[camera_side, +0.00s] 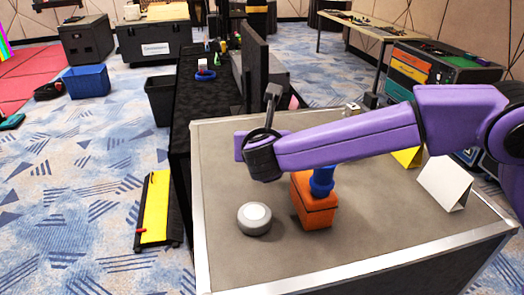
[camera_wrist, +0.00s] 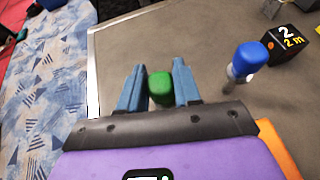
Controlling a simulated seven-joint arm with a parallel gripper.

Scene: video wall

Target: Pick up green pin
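A green pin (camera_wrist: 160,88), seen from its rounded top, sits between the two blue fingers of my gripper (camera_wrist: 158,66) in the wrist view. The pin's lower part is hidden. In the side view I cannot make out the green pin or the fingers; my purple arm crosses the table there.
A blue-capped pin (camera_wrist: 250,58) and a black box marked 2 (camera_wrist: 287,45) stand to the right. In the side view, an orange box (camera_side: 315,205) and a round grey puck (camera_side: 254,219) are on the grey table (camera_side: 225,265). White and yellow cards (camera_side: 444,184) stand at the right.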

